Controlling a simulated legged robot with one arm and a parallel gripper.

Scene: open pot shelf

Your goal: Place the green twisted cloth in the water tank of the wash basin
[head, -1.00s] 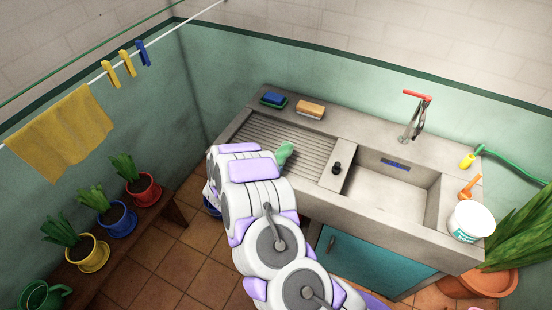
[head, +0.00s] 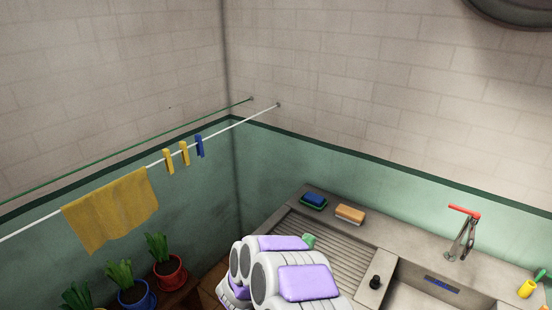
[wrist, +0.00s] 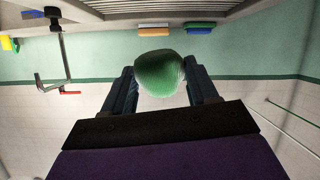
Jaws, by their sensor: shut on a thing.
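The green twisted cloth (wrist: 160,73) is between the two dark fingers of my gripper (wrist: 160,66) in the wrist view, which is upside down. My gripper is shut on it. In the head view a small part of the cloth (head: 308,240) shows past my arm, in front of the ribbed washboard (head: 335,250) of the wash basin. My arm hides the fingers there. The water tank (head: 418,298) is the hollow right of the washboard, cut off by the bottom edge. The cloth is left of the tank, apart from it.
A blue-and-green sponge (head: 313,200) and an orange brush (head: 350,214) lie on the basin's back ledge. A black knob (head: 376,282) stands on the divider before the tank. The red-handled tap (head: 463,235) rises behind the tank. A yellow cloth (head: 112,210) hangs at left.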

